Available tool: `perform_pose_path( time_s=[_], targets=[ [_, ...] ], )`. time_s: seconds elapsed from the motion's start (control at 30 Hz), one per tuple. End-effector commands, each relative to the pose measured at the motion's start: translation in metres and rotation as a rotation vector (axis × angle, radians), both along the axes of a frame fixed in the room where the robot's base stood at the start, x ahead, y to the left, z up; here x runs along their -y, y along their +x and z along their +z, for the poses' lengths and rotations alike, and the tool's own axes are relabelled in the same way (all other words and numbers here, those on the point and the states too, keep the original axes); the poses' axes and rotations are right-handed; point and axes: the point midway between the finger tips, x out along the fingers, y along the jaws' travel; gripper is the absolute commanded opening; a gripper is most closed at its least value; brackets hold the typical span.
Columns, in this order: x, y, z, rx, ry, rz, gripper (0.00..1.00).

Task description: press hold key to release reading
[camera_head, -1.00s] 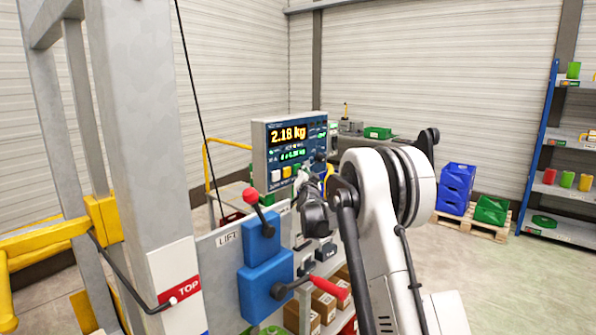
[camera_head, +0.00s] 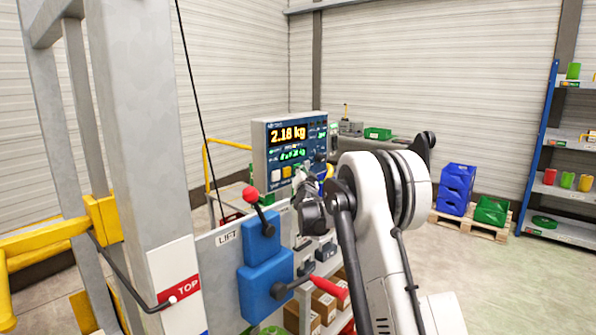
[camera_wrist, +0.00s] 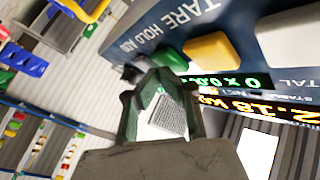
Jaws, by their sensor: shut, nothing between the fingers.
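The indicator box (camera_head: 259,150) has a lit display (camera_head: 288,135) reading 2.18 kg. Its front has a white key (camera_wrist: 285,36), a yellow key (camera_wrist: 213,52) and a green key (camera_wrist: 171,59). The printed labels TARE, HOLD and ADD run beside them in the wrist view, and HOLD lines up with the yellow key. My gripper (camera_head: 301,176) is shut and empty, in front of the lower right of the box. Its fingertips (camera_wrist: 155,76) show close to the green key in the wrist view. Whether they touch the panel cannot be told.
A blue lever box with a red knob (camera_head: 250,195) and a red handle (camera_head: 331,285) stand below and left of my arm. A grey post (camera_head: 145,130) rises at left. Blue crates (camera_head: 456,188) sit on a pallet at right, with open floor before them.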

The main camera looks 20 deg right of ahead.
Motion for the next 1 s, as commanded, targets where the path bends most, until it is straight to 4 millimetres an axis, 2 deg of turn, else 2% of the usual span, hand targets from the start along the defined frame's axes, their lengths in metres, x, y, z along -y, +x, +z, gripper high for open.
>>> perform_pose_path(
  time_s=[0.7,1.0],
  targets=[
    [-0.0021,0.0041,0.0001,0.000,0.000,0.000,0.00],
    [0.0021,-0.0048,-0.0008,0.000,0.000,0.000,0.00]
  ],
)
